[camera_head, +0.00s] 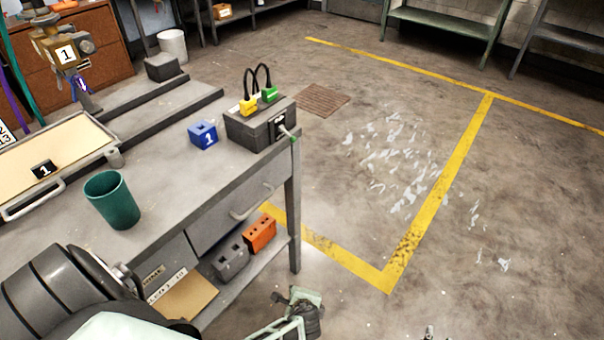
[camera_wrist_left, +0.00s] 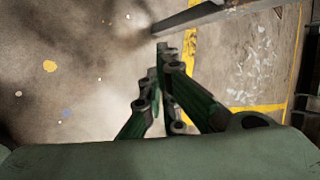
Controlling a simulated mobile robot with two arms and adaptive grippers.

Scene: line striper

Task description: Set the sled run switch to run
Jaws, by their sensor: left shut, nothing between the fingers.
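A grey control box (camera_head: 260,122) stands at the table's right corner. It has a yellow and a green plug with black cables on top, and a dark panel with a pale lever (camera_head: 288,131) on its right side. I cannot read a run label on it. My left gripper (camera_head: 300,312) is low in front of the table, below and apart from the box. In the left wrist view its fingers (camera_wrist_left: 162,62) are together with nothing between them. A small dark tip (camera_head: 430,333) at the bottom edge may be my right gripper; its fingers are not clear.
A drawer (camera_head: 238,203) and a shelf with bricks (camera_head: 260,233) are below. The floor to the right is open, with yellow lines.

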